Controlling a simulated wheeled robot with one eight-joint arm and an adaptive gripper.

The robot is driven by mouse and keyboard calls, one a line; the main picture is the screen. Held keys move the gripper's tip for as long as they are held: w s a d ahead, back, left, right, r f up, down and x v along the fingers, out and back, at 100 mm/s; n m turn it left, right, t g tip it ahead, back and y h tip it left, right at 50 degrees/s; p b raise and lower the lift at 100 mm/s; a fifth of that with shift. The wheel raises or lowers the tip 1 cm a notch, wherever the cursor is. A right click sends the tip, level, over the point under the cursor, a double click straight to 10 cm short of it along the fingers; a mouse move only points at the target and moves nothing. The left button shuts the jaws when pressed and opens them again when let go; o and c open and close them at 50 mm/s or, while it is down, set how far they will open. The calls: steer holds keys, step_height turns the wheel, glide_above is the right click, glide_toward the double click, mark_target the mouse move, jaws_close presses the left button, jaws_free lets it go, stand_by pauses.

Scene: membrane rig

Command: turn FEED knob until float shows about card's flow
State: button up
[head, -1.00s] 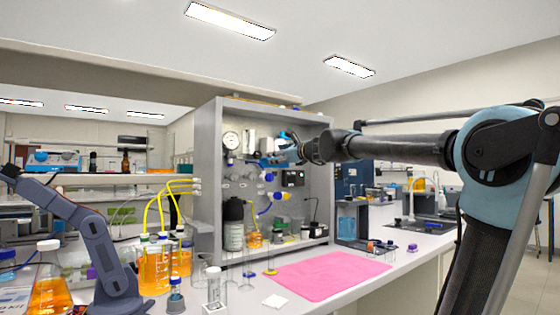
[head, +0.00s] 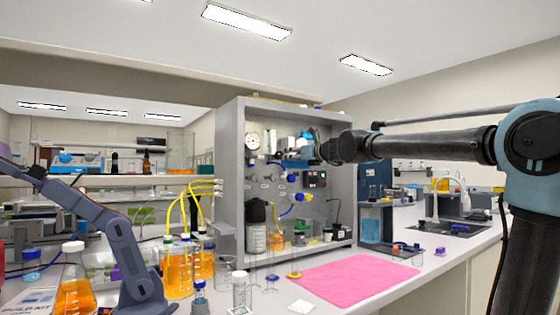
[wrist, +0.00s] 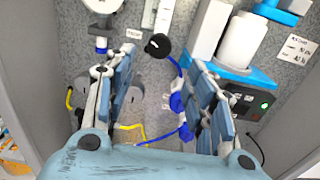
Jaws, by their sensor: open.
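A black round knob (wrist: 157,45) sits on the grey panel near the middle of the wrist view. A small label (wrist: 133,34) is up and left of it, too small to read. My gripper (wrist: 160,60) is open, with its blue-padded fingers on either side of the knob's line and nothing between them; I cannot tell if they reach it. A clear graduated tube (wrist: 165,14) shows partly at the top edge; its float cannot be read. A printed card (wrist: 297,48) is at upper right, text unreadable. In the head view my gripper (head: 316,147) is before the panel and hides the knob.
Blue tubing and valves (wrist: 180,103) lie below the knob. A white and blue housing (wrist: 240,42) is right of it. The cabinet's side wall (head: 230,180) bounds the panel. Orange flasks (head: 178,270) and a pink mat (head: 345,275) are on the bench.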

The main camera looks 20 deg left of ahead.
mark_target(281, 156)
steer(key=x, duration=1.1)
steer(key=c, duration=1.1)
